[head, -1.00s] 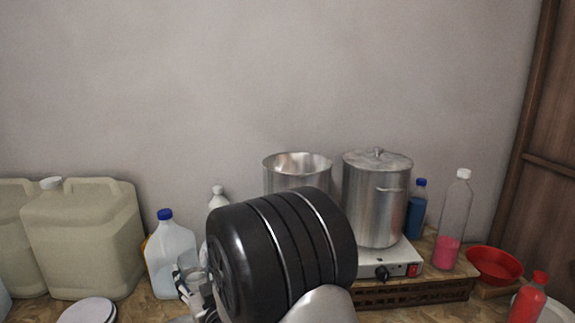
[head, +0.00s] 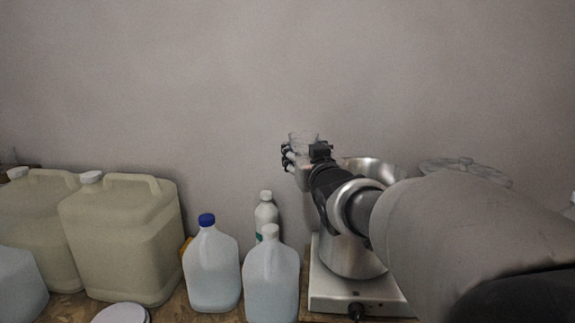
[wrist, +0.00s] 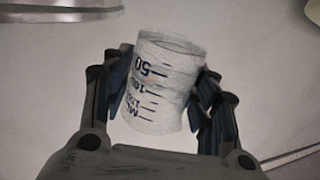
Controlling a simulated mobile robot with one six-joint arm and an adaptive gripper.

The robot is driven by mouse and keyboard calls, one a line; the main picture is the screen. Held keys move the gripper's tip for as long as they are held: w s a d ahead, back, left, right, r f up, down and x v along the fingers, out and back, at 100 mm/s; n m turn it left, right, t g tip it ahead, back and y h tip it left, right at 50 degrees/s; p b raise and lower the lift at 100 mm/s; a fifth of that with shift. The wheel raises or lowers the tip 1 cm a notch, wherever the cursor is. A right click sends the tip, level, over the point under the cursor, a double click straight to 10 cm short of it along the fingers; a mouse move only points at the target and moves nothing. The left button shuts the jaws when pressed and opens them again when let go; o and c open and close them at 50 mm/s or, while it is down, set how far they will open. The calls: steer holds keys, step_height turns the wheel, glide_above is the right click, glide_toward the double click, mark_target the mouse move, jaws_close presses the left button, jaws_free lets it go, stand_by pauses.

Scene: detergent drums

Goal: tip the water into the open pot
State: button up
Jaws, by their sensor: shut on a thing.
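A small clear beaker (wrist: 160,85) with dark volume marks is held between the two fingers of my gripper (wrist: 165,90) in the wrist view. It leans slightly there, and I cannot make out a water level. In the head view the beaker (head: 303,141) and my gripper (head: 302,157) are above and to the left of the open steel pot (head: 350,255). The pot has no lid, and my arm covers much of its front and rim. Whether the beaker is over the pot's mouth is unclear.
A lidded pot (head: 465,166) is mostly behind my arm. Two jugs (head: 211,265) (head: 271,280), a white bottle (head: 265,212) and large beige canisters (head: 125,240) stand left. The wall above is clear.

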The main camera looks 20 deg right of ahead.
steer(key=shift+s+d+r+h, duration=0.15)
steer(key=shift+d+r, duration=0.2)
steer(key=shift+r, duration=0.15)
steer(key=shift+s+d+r+h, duration=0.15)
steer(key=shift+d+r, duration=0.15)
steer(key=shift+r, duration=0.15)
steer(key=shift+f+m, duration=0.1)
steer(key=shift+m, duration=0.2)
steer(key=m+p, duration=0.1)
steer(key=d+m+p, duration=0.1)
steer(key=p, duration=0.1)
steer(key=shift+s+f, duration=0.2)
steer(key=d+m+p, duration=0.1)
steer(key=m+p, duration=0.2)
steer(key=d+m+p, duration=0.1)
steer(key=m+p, duration=0.1)
steer(key=p, duration=0.2)
steer(key=s+d+m+p, duration=0.1)
steer(key=m+p, duration=0.2)
steer(key=p, duration=0.1)
steer(key=shift+d+r+m, duration=0.3)
steer(key=shift+d, duration=0.1)
steer(key=shift+r+m+p, duration=0.45)
steer(key=shift+m+p, duration=0.35)
steer(key=shift+p, duration=0.7)
steer(key=shift+s+d+f+m+p, duration=0.15)
steer(key=shift+f+m+p, duration=0.3)
steer(key=shift+m+p, duration=0.35)
steer(key=shift+c, duration=0.2)
